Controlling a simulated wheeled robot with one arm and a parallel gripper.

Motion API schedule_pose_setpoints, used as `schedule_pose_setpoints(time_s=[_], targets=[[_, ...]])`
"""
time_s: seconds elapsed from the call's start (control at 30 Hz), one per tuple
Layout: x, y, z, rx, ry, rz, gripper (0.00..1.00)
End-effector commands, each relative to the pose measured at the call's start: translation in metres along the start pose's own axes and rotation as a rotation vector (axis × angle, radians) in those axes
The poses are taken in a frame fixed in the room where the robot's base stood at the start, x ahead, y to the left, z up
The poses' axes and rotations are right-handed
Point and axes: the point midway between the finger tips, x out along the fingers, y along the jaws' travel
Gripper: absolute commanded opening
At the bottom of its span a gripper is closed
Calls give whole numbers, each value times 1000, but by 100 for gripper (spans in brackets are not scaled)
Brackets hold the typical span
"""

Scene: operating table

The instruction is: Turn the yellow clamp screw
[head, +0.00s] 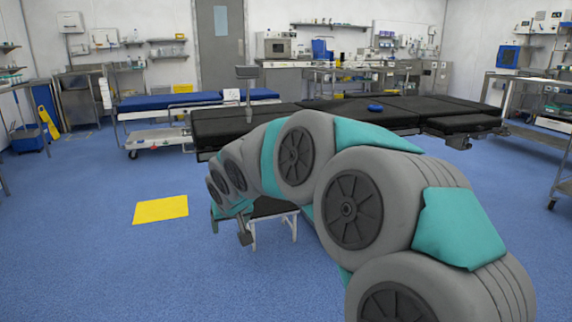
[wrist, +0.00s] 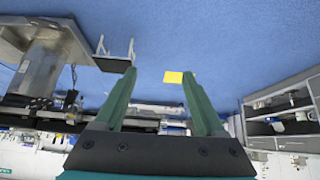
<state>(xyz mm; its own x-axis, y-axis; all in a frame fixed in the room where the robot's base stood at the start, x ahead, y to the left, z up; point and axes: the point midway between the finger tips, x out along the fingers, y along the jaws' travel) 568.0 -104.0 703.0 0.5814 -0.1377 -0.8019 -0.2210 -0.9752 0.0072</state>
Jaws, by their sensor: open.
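I cannot make out a yellow clamp screw in either view. The black operating table (head: 440,105) stretches across the middle of the head view, partly hidden by my arm. Its side rail and any clamp on it are too small or covered to tell. My gripper shows in the wrist view (wrist: 159,78) with two green fingers wide apart and nothing between them within reach. In the head view my arm arches left and down in front of the table, its end low near a small stool. The wrist picture is upside down, with the table's grey column (wrist: 48,68) at left.
A yellow square (head: 161,209) lies on the blue floor, left of my arm. A black-topped step stool (head: 272,208) stands by my arm's end. A blue-topped stretcher (head: 165,102) is behind at left. A small blue item (head: 375,107) lies on the table. Floor at front left is clear.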

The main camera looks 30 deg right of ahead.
Motion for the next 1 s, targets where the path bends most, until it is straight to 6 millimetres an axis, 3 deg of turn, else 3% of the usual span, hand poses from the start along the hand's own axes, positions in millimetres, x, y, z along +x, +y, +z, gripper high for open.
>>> schedule_pose_setpoints(time_s=[0.03,0.1,0.2,0.3,0.5,0.67,0.8,1.0], targets=[[20,10,-32,38,71,-5,72],[36,24,-78,86,180,-12,72],[59,52,-136,149,324,-21,72],[78,87,-185,204,464,-29,72],[114,171,-248,267,702,-34,72],[141,241,-266,261,848,-35,72],[167,293,-258,219,915,-35,72],[193,338,-235,154,935,-42,72]])
